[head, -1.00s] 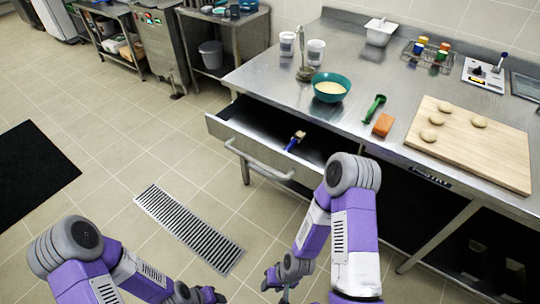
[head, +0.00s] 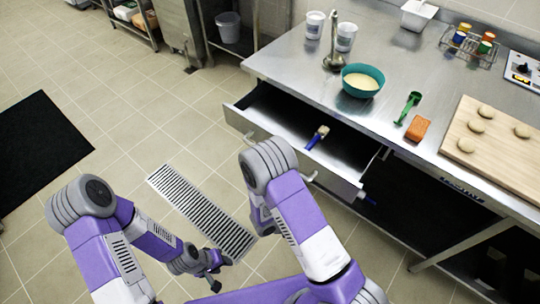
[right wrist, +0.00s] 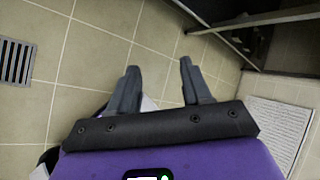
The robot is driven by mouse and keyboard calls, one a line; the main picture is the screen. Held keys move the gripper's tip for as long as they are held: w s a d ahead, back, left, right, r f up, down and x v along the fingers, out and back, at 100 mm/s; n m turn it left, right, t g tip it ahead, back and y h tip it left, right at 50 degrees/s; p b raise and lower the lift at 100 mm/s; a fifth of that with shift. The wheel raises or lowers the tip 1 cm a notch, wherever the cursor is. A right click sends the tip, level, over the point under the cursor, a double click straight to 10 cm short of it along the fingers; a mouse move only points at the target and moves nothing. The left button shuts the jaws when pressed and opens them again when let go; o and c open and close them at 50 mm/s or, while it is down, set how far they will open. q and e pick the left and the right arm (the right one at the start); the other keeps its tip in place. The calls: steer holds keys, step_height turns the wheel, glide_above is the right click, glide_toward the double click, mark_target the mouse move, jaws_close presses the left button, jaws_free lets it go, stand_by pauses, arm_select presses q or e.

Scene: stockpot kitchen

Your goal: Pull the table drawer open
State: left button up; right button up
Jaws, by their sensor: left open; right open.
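The table drawer (head: 346,183) stands pulled out from under the steel table's front edge, with its inside showing. A brush (head: 318,137) with a blue handle lies in it. The drawer's bar handle (head: 310,176) is partly hidden behind my right arm. My left gripper (head: 213,271) is open and empty, low over the floor and well away from the drawer. My right gripper is hidden in the head view. In the right wrist view my right gripper (right wrist: 160,82) is open with nothing between its fingers, floor tiles behind it.
On the steel table (head: 300,72) stand a teal bowl (head: 362,82), a green scoop (head: 409,108), an orange sponge (head: 418,129) and a cutting board (head: 487,150) with dough pieces. A floor grate (head: 203,212) and black mat (head: 38,150) lie on the open floor.

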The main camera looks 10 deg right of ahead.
steer(key=w+a+r+n+t, duration=0.4)
steer(key=w+r+n+t, duration=0.25)
steer(key=w, duration=0.25)
steer(key=w+a+r+n+t, duration=0.5)
steer(key=w+n+t, duration=0.1)
steer(key=w+n, duration=0.25)
steer(key=shift+m, duration=0.3)
steer(key=b+x, duration=0.1)
steer(key=x, duration=0.6)
steer(key=shift+w+d+r+b, duration=0.15)
steer(key=shift+w+b, duration=0.05)
steer(key=shift+b, duration=0.2)
jaws_close()
